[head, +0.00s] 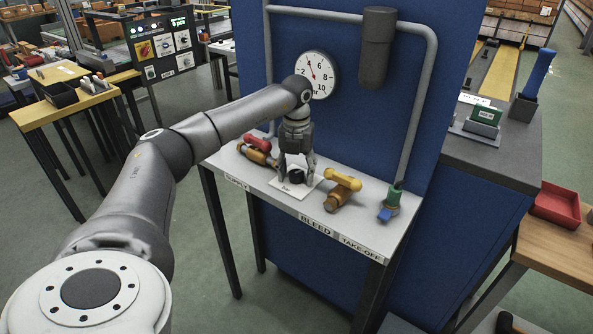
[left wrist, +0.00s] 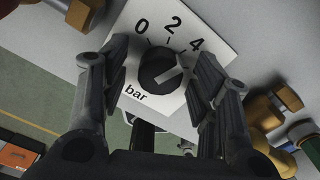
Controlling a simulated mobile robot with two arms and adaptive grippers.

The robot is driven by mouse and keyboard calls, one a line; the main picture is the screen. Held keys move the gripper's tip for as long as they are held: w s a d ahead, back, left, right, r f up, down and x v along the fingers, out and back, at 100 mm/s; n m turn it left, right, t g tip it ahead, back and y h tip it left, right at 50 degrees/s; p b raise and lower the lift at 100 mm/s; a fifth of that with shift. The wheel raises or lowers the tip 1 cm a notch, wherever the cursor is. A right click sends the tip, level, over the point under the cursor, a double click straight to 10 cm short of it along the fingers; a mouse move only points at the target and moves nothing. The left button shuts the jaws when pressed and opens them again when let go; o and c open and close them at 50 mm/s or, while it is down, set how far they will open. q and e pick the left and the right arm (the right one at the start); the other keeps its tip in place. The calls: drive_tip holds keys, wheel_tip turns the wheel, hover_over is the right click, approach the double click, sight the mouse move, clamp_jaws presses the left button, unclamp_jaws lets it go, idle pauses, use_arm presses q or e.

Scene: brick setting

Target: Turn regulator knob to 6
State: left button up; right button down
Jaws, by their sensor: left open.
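The regulator knob (head: 297,176) is a black round knob on a white plate (head: 286,190) on the grey bench. In the left wrist view, the knob (left wrist: 165,72) has a light pointer line aimed right and slightly up, past the 4 mark. The numbers 0, 2 and 4 and the word "bar" show on the plate (left wrist: 207,25); a 6 is not visible, and my right-hand finger covers part of that side. My left gripper (head: 296,178) is open and points down, its fingers on either side of the knob; I cannot tell whether they touch it. My right gripper is out of view.
A round gauge (head: 317,75) on the blue panel has a red needle near 4. A red-handled valve (head: 257,149) stands left of the plate, a yellow-handled valve (head: 342,190) and a green-and-blue fitting (head: 390,204) to its right. A grey pipe (head: 424,100) runs down the panel.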

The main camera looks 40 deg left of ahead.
use_arm(q)
drive_tip(key=c, duration=1)
drive_tip(key=shift+c, duration=0.2)
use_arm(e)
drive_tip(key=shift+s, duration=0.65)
use_arm(q)
drive_tip(key=shift+r, duration=0.1)
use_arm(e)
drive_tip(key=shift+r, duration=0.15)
use_arm(q)
drive_tip(key=shift+m+p, duration=0.5)
drive_tip(key=shift+m, duration=0.1)
drive_tip(key=shift+m+p, duration=0.6)
drive_tip(key=shift+m, duration=0.5)
drive_tip(key=shift+m+p, duration=0.6)
drive_tip(key=shift+m, duration=1.6)
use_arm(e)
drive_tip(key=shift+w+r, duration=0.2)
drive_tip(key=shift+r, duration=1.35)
